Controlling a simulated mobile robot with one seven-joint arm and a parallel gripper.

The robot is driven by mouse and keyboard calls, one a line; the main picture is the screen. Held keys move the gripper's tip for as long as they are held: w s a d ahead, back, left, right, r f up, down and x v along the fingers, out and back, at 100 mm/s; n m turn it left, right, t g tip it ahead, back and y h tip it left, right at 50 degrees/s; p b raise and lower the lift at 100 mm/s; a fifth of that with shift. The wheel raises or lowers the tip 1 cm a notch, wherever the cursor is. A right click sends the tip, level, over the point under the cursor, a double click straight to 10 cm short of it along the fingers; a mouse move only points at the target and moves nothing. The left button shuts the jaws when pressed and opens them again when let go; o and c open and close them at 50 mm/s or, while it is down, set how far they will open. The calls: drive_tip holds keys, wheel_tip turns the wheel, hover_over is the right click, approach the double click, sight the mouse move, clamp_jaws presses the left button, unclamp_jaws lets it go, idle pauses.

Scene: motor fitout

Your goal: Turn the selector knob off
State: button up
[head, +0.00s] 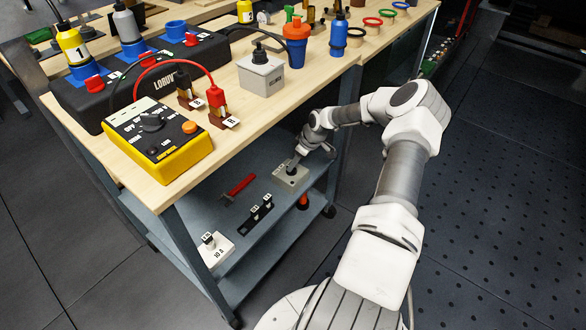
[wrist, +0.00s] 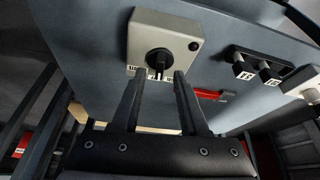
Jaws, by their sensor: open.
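The selector knob (wrist: 159,60) is black and round, on a light grey box (wrist: 143,30) with a small dark dot at one corner. White labels with dark print lie below the knob, partly hidden by my fingers and too small to read. The box (head: 286,180) also shows on the lower shelf in the head view, with my gripper (head: 295,160) over it. In the wrist view my gripper (wrist: 158,76) is open, its two fingers apart on either side of the knob's lower part. I cannot tell whether they touch it.
A red-handled tool (head: 239,187), black labelled switches (head: 260,210) and a white block (head: 215,249) share the shelf (head: 190,213). The wooden bench top (head: 190,185) overhangs it, holding a yellow meter (head: 170,150) and another grey box (head: 262,75).

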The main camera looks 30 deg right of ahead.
drive_tip(key=shift+x, duration=1.05)
clamp_jaws()
